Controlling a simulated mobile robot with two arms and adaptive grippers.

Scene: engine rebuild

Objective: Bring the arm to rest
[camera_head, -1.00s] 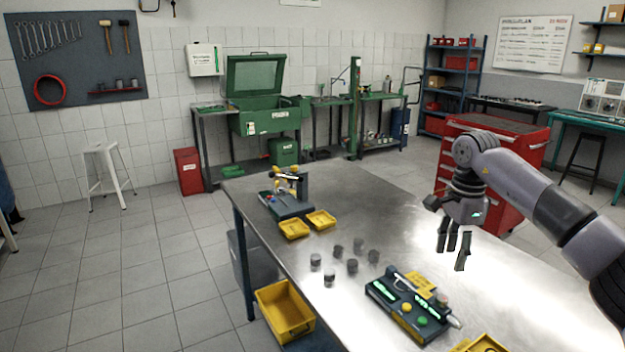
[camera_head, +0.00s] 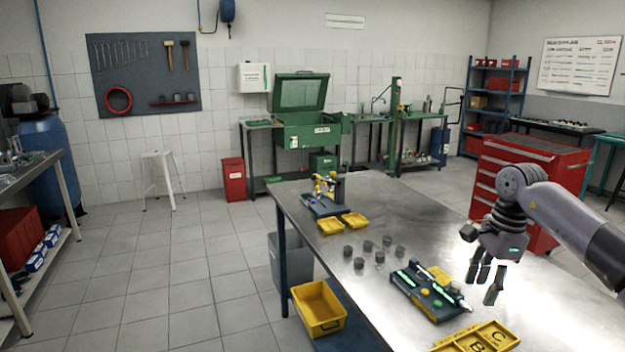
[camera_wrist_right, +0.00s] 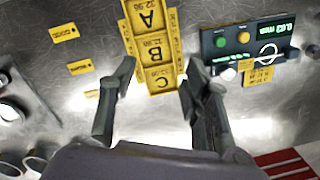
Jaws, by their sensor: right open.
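My right gripper (camera_head: 487,283) hangs above the right part of the metal workbench (camera_head: 400,206), fingers pointing down, open and empty. In the right wrist view its two fingers (camera_wrist_right: 150,110) stand apart with bare bench between them. The yellow lettered tray (camera_wrist_right: 152,45) lies beyond the fingertips there, and a dark gauge unit (camera_wrist_right: 245,42) with a lit display lies to the right of it. My left gripper does not show in either view.
Several small dark cylinders (camera_head: 360,263) stand mid-bench, near the gauge unit (camera_head: 428,290). Two small yellow trays (camera_head: 331,226) lie by a fixture (camera_head: 322,203). A yellow bin (camera_head: 318,308) is beside the bench. A red tool cabinet (camera_head: 530,175) stands behind my right arm.

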